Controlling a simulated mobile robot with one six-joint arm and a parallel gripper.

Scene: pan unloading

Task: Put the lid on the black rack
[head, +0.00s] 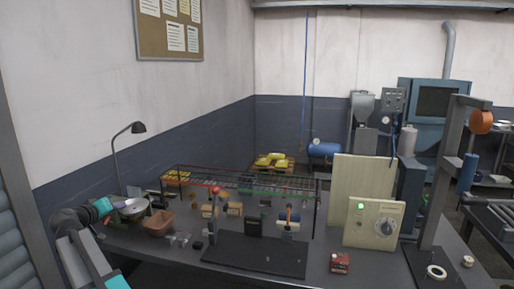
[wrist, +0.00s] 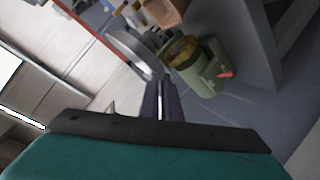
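The lid is a pale, shallow disc (head: 131,206) at the left end of the bench. In the wrist view it shows as a grey disc (wrist: 130,47), seen nearly edge-on beside the fingertips. My gripper (wrist: 160,84) has its dark fingers close together, apparently shut on the lid; the contact is small and hard to see. A green pot (wrist: 210,76) with a yellowish inside stands to the right of the lid in the wrist view, with its top uncovered. The black rack (head: 240,173) is a long wire frame on legs across the back of the bench.
A brown bin (head: 159,222) stands right of the pot, near small glasses. A desk lamp (head: 138,128) rises behind. A cream control box (head: 374,222) and a red box (head: 340,263) stand to the right.

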